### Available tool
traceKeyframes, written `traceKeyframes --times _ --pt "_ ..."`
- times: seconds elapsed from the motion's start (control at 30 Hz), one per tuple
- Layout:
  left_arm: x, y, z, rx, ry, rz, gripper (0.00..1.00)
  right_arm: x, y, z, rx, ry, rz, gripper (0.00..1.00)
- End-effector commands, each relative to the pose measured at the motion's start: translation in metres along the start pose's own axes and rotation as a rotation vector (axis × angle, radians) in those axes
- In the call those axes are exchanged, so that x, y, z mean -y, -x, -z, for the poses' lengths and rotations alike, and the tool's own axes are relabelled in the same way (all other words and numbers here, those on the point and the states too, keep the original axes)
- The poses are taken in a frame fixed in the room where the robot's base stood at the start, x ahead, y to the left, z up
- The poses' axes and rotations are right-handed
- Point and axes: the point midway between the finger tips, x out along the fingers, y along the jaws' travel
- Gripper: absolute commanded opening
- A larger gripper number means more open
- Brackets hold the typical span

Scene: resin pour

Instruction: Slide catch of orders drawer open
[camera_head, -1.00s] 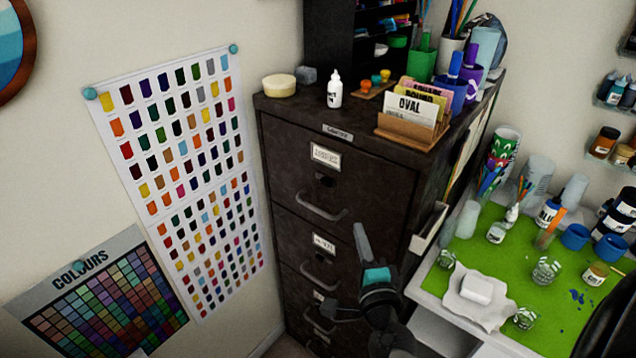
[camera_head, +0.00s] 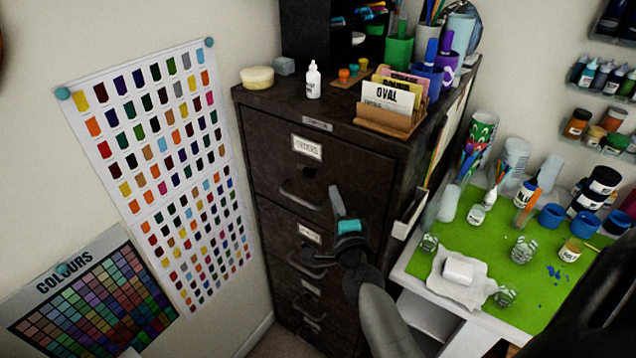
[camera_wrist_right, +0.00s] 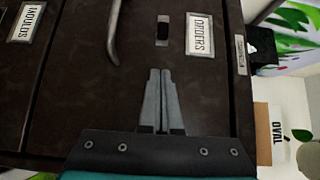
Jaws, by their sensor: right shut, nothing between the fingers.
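The orders drawer (camera_head: 270,165) is the top drawer of a dark metal cabinet, and it is shut. Its label (camera_head: 307,147) reads ORDERS; the label also shows in the wrist view (camera_wrist_right: 200,35). The catch (camera_wrist_right: 162,31) is a small dark slot with a light piece in it, between the label and the drawer handle (camera_wrist_right: 114,32). My right gripper (camera_head: 335,190) is shut and empty in front of the drawer, right of the handle. In the wrist view its fingertips (camera_wrist_right: 160,72) point toward the catch, with a gap between in the picture. My left gripper is not in view.
More drawers (camera_head: 295,240) with handles lie below. The cabinet top (camera_head: 340,118) carries a white bottle (camera_head: 313,80), a card holder (camera_head: 390,118) and pots. A green-matted desk (camera_head: 480,245) with jars stands close at the right. A colour chart hangs on the left wall.

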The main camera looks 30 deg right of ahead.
Motion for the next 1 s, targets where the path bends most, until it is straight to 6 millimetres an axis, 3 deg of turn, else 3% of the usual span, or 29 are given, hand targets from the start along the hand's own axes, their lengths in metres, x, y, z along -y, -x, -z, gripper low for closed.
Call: traceKeyframes --times 0.13,0.33,1.0 --pt "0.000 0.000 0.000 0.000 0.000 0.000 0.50 0.001 -0.025 0.000 0.000 0.002 0.002 0.00" --pt "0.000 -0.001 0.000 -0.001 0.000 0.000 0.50 0.000 -0.043 -0.020 0.001 -0.001 0.001 0.00" --pt "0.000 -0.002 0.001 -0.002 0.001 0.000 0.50 0.000 -0.055 -0.034 0.000 0.000 0.000 0.00"
